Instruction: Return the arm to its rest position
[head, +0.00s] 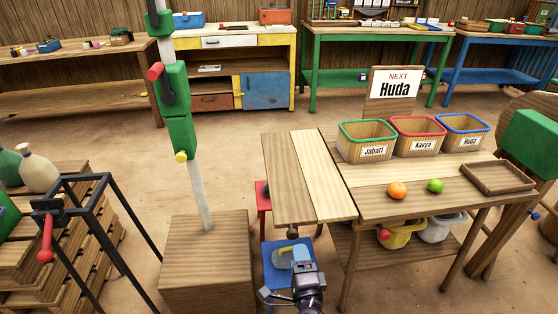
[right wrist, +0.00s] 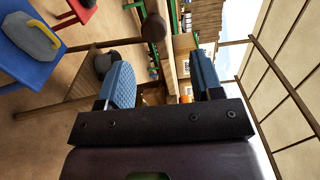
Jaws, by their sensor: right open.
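My right gripper (head: 282,294) is low at the front of the head view, beside the blue stool (head: 270,261) and left of the front of the stall table (head: 372,205). In the right wrist view my right gripper (right wrist: 164,82) has its two blue fingers wide apart, with nothing held between them. An orange (head: 397,190) and a green fruit (head: 435,186) lie on the table, well away from the gripper. My left gripper does not show in either view.
An empty wooden tray (head: 497,177) lies at right. A wooden block with a post (head: 207,255) stands left; bare floor lies behind.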

